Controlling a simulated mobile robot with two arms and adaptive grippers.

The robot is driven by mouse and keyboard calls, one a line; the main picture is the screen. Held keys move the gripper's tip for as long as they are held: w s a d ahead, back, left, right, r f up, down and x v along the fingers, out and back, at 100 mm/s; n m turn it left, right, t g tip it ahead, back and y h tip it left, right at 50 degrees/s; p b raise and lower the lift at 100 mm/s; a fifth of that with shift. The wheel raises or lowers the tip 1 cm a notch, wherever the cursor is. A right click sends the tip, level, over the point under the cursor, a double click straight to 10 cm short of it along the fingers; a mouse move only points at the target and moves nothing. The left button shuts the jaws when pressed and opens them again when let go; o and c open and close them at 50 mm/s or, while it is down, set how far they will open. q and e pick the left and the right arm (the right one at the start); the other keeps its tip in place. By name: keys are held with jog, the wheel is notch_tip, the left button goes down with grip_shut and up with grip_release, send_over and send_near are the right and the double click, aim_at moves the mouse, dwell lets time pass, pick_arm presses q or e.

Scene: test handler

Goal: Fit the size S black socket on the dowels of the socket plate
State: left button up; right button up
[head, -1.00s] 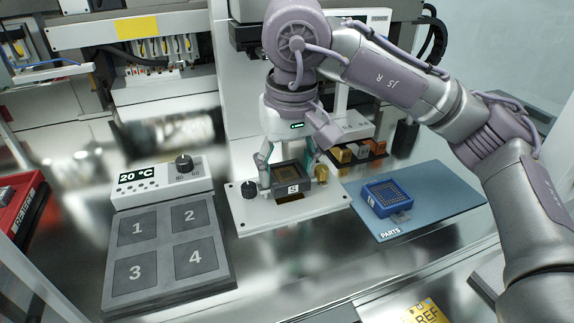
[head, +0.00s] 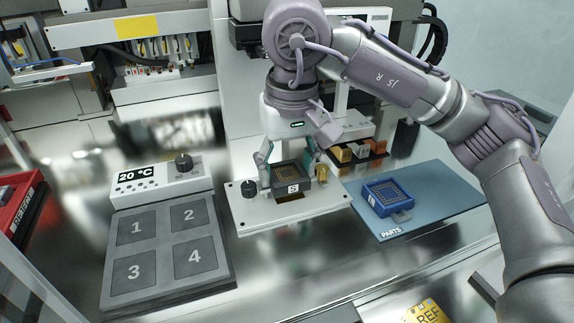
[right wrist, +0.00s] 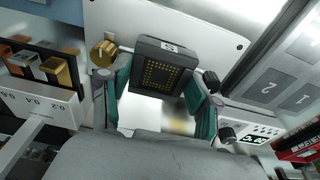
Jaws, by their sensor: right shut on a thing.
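The black socket (head: 293,176), marked S, is between the fingers of my right gripper (head: 291,172), which is shut on it. The socket is over the white socket plate (head: 245,213), near its middle. In the right wrist view the black socket (right wrist: 163,66) sits between the teal fingers of the right gripper (right wrist: 160,85), with its grid of gold contacts facing the camera. The dowels are hidden, and I cannot tell whether the socket touches the plate. My left gripper is not in view.
A black knob (head: 249,189) and a brass knob (head: 322,173) stand on the plate, either side of the socket. A blue socket (head: 391,196) lies on the blue parts mat (head: 450,200) at right. A thermal unit (head: 168,290) with numbered pads stands at left.

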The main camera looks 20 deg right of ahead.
jog(key=shift+f, duration=0.15)
jog(key=shift+f+b, duration=0.35)
jog(key=shift+b, duration=0.15)
jog(key=shift+f, duration=0.2)
jog(key=shift+f+b, duration=0.15)
jog(key=shift+b, duration=0.35)
dwell(0.5)
jog(key=shift+r, duration=0.2)
dwell(0.4)
jog(key=o, duration=1)
jog(key=shift+o, duration=0.2)
